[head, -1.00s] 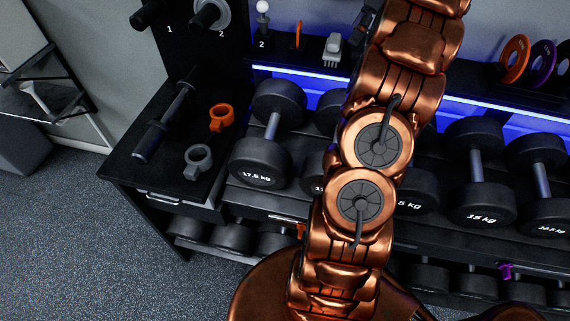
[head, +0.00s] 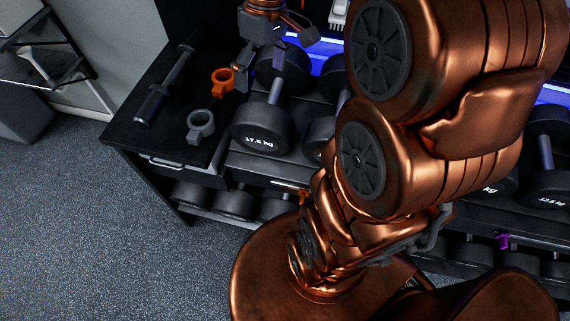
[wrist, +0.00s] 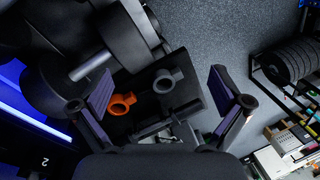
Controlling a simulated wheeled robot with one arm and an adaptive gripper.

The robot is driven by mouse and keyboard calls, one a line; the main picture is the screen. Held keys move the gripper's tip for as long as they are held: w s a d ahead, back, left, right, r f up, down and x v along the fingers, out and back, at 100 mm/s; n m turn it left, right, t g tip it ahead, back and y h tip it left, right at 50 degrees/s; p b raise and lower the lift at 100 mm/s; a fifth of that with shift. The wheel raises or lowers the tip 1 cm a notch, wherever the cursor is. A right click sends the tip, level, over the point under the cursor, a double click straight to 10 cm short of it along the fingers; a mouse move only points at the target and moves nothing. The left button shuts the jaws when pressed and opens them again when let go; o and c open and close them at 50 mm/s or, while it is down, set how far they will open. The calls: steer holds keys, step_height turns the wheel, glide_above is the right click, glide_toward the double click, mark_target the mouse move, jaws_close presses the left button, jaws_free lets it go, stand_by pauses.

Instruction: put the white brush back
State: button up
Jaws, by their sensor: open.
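A small white bristled thing (head: 338,14), likely the white brush, stands at the top edge of the head view, on the back shelf, partly cut off. A pale long-handled thing (head: 38,66) lies in the black rack at the far left; I cannot tell whether it is a brush. My gripper (wrist: 160,92) is open and empty in the wrist view, its two fingers wide apart. In the head view it hangs above the back of the black side top, near the orange collar and left of the white thing. I do not make out the brush in the wrist view.
The black side top (head: 135,133) holds a bare dumbbell bar (head: 165,88), an orange collar (head: 222,80) and a grey collar (head: 200,126). Heavy dumbbells (head: 262,128) fill the rack beside it. The floor (head: 90,220) at the left is clear.

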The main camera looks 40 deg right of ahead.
steer(key=s+a+f+m, duration=0.1)
steer(key=s+a+f, duration=0.1)
steer(key=s, duration=0.3)
steer(key=s+a+f+m+h, duration=0.1)
steer(key=s+a+f, duration=0.1)
steer(key=s, duration=0.4)
steer(key=s+a+f+m+g+h, duration=0.1)
steer(key=s+a+f, duration=0.2)
steer(key=s, duration=0.2)
steer(key=shift+s+f, duration=0.25)
steer(key=shift+s, duration=0.1)
